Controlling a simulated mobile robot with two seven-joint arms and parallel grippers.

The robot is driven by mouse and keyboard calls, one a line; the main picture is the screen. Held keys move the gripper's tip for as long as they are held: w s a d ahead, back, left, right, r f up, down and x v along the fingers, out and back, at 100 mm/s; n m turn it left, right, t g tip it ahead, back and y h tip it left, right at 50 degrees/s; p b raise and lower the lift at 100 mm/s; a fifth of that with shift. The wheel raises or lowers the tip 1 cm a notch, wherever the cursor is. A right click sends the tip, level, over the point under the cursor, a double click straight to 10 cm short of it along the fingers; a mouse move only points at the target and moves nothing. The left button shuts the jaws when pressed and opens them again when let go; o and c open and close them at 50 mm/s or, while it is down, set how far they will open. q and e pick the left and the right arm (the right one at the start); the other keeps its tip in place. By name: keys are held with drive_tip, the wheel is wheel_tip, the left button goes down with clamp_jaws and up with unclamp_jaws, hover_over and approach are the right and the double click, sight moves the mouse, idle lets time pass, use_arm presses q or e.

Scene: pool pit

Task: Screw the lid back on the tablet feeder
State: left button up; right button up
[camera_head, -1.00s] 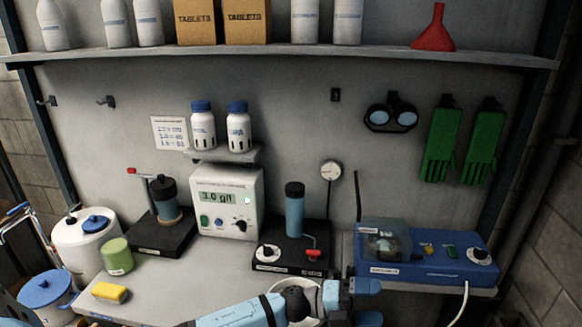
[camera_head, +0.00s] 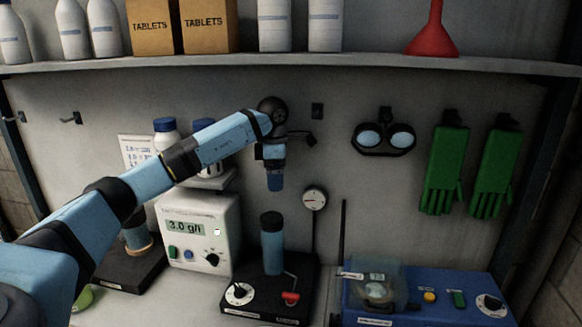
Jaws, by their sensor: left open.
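A blue upright cylinder (camera_head: 273,250) with a dark cap (camera_head: 271,220) on top stands on a black base (camera_head: 282,292) with a dial and a red lever. I take it to be the tablet feeder, but its label is too small to read. Whether the cap is screwed down cannot be told. My left gripper (camera_head: 275,182) points down, open and empty, above the cap with a clear gap. A second black base (camera_head: 130,272) with a cylinder and tan collar is partly hidden behind my left arm. My right gripper is not in view.
A white meter (camera_head: 198,235) reading 3.0 g/l stands left of the cylinder. A gauge (camera_head: 314,198) on a thin pipe is close on its right. A blue device (camera_head: 425,300) is further right. A shelf (camera_head: 330,61) runs above my arm.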

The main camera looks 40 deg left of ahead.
sight(271, 217)
use_arm(q)
drive_tip(key=f, duration=0.4)
drive_tip(key=s+f+p, duration=0.1)
drive_tip(key=f, duration=0.3)
drive_tip(key=f+p, duration=0.1)
drive_tip(key=f, duration=0.3)
drive_tip(key=shift+s+a+f, duration=0.15)
drive_tip(key=shift+s+f, duration=0.05)
drive_tip(key=shift+f, duration=0.1)
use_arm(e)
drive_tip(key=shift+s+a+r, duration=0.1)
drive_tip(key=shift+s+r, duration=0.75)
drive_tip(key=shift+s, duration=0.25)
use_arm(q)
drive_tip(key=shift+c, duration=0.2)
